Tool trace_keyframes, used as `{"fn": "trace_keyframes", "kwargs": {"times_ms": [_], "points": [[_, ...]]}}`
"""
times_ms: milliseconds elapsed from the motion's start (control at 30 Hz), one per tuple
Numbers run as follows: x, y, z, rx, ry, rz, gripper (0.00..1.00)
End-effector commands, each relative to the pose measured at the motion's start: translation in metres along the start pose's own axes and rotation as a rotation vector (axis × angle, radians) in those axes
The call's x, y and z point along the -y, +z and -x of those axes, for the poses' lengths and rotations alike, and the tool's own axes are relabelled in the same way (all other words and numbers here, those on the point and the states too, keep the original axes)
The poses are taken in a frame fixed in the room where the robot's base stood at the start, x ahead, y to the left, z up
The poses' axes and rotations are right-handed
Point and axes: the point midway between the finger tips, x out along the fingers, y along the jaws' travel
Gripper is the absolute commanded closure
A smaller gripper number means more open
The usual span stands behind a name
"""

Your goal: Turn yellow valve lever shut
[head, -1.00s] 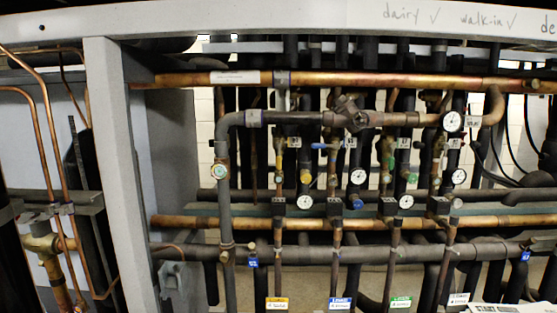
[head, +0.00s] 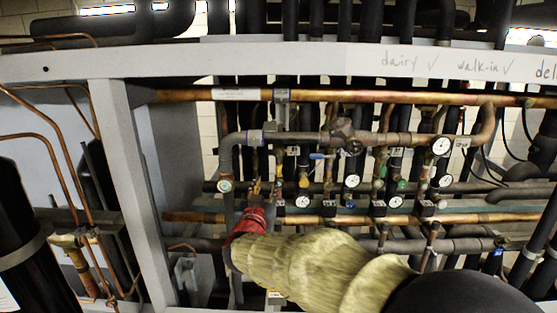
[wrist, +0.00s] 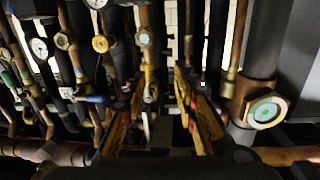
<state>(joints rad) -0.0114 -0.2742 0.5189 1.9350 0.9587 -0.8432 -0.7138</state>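The yellow valve lever (wrist: 148,78) hangs roughly upright on a pipe in the wrist view, below a brass fitting. In the head view it shows small on the left vertical pipe (head: 279,170), just beyond my gripper. My gripper (wrist: 158,82) has two orange-yellow fingers spread apart with a gap between them. The lever appears in line with this gap, nearer the left finger. I cannot tell whether it is between the fingers or beyond them, and no contact shows. In the head view my gripper (head: 262,190) is partly hidden behind my arm's red band.
A vertical pipe with a green sight glass (wrist: 265,112) stands close on the right in the wrist view. A blue lever (head: 318,156), several gauges and copper pipes (head: 400,218) crowd the rack. A grey upright post (head: 125,170) stands left.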

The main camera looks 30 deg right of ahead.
Motion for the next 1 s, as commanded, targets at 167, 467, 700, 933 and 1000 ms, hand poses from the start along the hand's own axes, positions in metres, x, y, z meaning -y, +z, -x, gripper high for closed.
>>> {"fn": "trace_keyframes", "kwargs": {"times_ms": [167, 467, 700, 933, 1000], "points": [[-0.018, -0.006, -0.010, -0.027, 0.096, 0.022, 0.71], [-0.024, -0.006, -0.047, -0.028, 0.105, 0.023, 0.71], [-0.026, -0.008, -0.077, -0.029, 0.102, 0.022, 0.71], [-0.027, -0.008, -0.086, -0.029, 0.100, 0.021, 0.71], [-0.027, -0.008, -0.086, -0.029, 0.100, 0.021, 0.71]]}}
